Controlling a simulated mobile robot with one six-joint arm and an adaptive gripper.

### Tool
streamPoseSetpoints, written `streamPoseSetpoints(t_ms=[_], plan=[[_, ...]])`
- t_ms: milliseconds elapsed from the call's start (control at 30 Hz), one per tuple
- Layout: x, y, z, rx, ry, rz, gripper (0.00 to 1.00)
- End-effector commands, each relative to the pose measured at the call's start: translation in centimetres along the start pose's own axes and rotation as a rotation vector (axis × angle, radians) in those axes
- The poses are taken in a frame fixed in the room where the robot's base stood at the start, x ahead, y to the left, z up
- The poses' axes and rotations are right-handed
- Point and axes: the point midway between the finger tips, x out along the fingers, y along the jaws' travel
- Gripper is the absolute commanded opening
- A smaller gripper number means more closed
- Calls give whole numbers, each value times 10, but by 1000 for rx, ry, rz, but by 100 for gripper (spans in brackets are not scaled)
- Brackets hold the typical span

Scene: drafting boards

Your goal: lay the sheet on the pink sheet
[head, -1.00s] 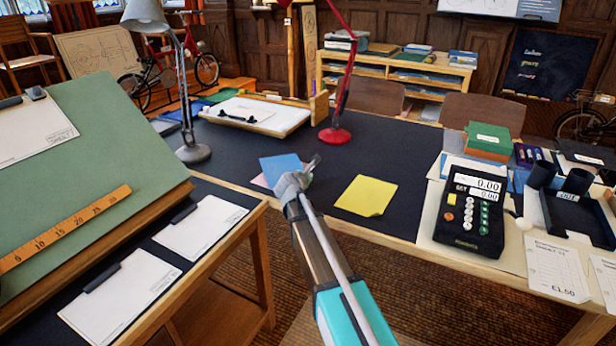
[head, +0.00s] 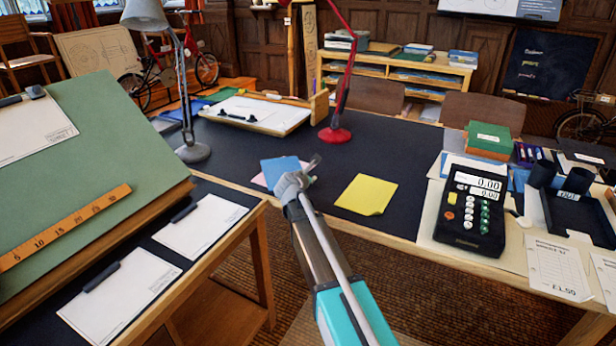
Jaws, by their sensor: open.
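A blue sheet (head: 280,169) lies over a pink sheet (head: 259,180), whose edge shows at the left and lower side of the blue one. Both are on the dark tabletop (head: 385,160) near its front edge. My gripper (head: 312,165) is open at the right side of the blue sheet. My gripper hides the right part of both sheets, and I cannot tell whether it touches them. A yellow sheet (head: 366,194) lies flat to the right, apart from them.
A red lamp (head: 336,134) and a white drawing board (head: 257,113) stand behind. A grey lamp (head: 193,151) is at the left. A black calculator (head: 469,212) and papers fill the right. The tabletop between the yellow sheet and red lamp is clear.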

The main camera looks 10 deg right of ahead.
Motion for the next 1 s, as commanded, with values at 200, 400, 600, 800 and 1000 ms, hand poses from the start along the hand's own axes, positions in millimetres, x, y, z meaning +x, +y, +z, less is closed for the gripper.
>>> streamPoseSetpoints(t_ms=[200,400,600,800,1000], plan=[[-3,3,7,0,0,0,43],[-22,5,12,-1,0,1,43],[-56,4,12,-1,1,1,43],[-90,4,12,0,0,0,43],[-114,4,11,0,0,0,43]])
